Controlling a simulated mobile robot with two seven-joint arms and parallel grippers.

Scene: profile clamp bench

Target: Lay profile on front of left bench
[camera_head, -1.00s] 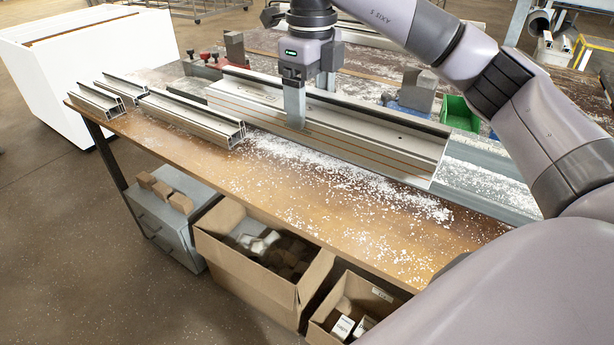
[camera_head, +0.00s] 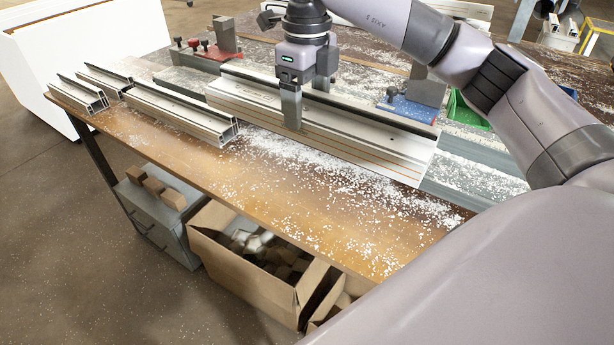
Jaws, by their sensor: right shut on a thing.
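A long silver profile (camera_head: 345,132) with a dark rear edge lies across the middle of the bench in the head view. My right gripper (camera_head: 292,108) comes down from above and is shut on the profile, left of its middle. I cannot tell whether its underside touches the bench or hangs just over it. The bench (camera_head: 215,172) has a brown wooden top, and its front strip is bare apart from white chips. My left gripper is not in view.
Shorter profiles lie at the left: one near the middle (camera_head: 180,112), two at the end (camera_head: 78,96) (camera_head: 104,80). Red clamps (camera_head: 200,48), a blue fixture (camera_head: 408,108) and a green bin (camera_head: 466,112) stand behind. Cardboard boxes (camera_head: 250,275) sit below the front edge.

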